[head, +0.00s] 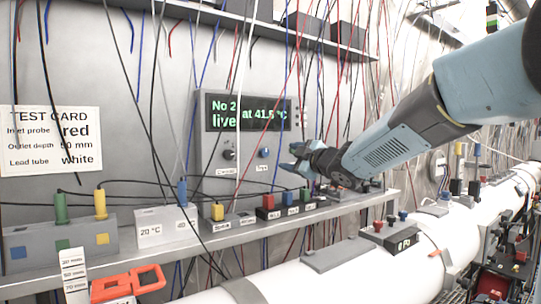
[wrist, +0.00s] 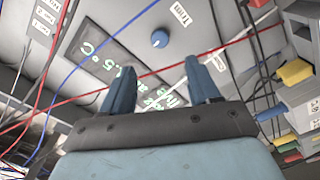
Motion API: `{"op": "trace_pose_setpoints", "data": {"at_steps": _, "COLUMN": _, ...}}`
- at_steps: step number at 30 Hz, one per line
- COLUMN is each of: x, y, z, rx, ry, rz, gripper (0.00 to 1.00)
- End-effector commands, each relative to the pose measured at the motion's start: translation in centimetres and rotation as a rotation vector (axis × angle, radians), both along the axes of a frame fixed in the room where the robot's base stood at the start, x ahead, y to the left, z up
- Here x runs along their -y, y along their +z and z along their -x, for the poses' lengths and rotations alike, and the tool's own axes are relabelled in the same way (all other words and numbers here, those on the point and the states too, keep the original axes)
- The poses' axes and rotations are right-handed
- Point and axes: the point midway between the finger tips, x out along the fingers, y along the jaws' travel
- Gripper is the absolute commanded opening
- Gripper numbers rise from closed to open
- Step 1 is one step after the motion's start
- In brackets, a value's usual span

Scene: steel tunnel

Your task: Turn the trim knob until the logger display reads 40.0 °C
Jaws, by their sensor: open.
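The logger (head: 213,118) is a grey box on the wall with a dark display (head: 247,113) in green text. The display reads "No 2 at", a value that looks like 41.5 °C, and "live". Below it sit a dark knob (head: 229,155) on the left and the blue trim knob (head: 264,153) on the right. My gripper (head: 293,159) is open and empty, just right of the trim knob in the head view. In the wrist view the trim knob (wrist: 160,39) lies beyond my open fingertips (wrist: 160,68), roughly centred between them, apart from both. The display (wrist: 100,62) is partly hidden by my fingers.
Thin hanging wires, including a red one (wrist: 140,76), cross in front of the logger and my fingers. Below, a shelf (head: 215,240) carries coloured plugs and blocks (head: 290,205). A white pipe (head: 330,275) runs in front. An orange-red clip (head: 128,284) lies at lower left.

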Motion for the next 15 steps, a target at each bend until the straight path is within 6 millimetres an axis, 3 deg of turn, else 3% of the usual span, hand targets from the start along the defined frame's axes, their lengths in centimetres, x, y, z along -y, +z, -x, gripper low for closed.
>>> {"op": "trace_pose_setpoints", "data": {"at_steps": 15, "x": -4.6, "y": -0.1, "z": -6.9, "rx": -0.003, "ry": -0.002, "rz": 0.000, "gripper": 0.61}}
